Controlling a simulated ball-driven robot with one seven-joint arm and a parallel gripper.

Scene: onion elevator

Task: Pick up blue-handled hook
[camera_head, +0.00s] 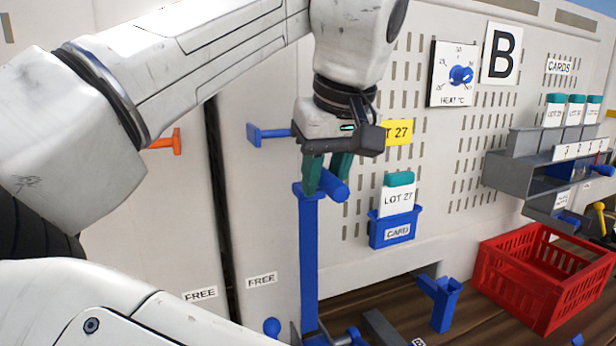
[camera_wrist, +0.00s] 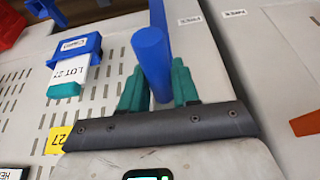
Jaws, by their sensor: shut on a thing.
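A tall blue bar (camera_head: 309,260) stands upright in the head view with a blue cylinder handle (camera_head: 334,186) at its top. I cannot make out a hook shape on it, and its lower end is partly hidden among other parts. My gripper (camera_head: 326,178) is at the top of the bar, with its two green fingers pointing down on either side of the handle. In the wrist view, the blue handle (camera_wrist: 152,62) lies between the fingers of my gripper (camera_wrist: 157,75), which is shut on it.
A blue card holder (camera_head: 396,229) with a LOT 27 card is on the panel to the right. A blue funnel-like part (camera_head: 440,305) and a red crate (camera_head: 545,290) are near the bench. Blue (camera_head: 268,135) and orange (camera_head: 166,142) T-shaped handles project at left.

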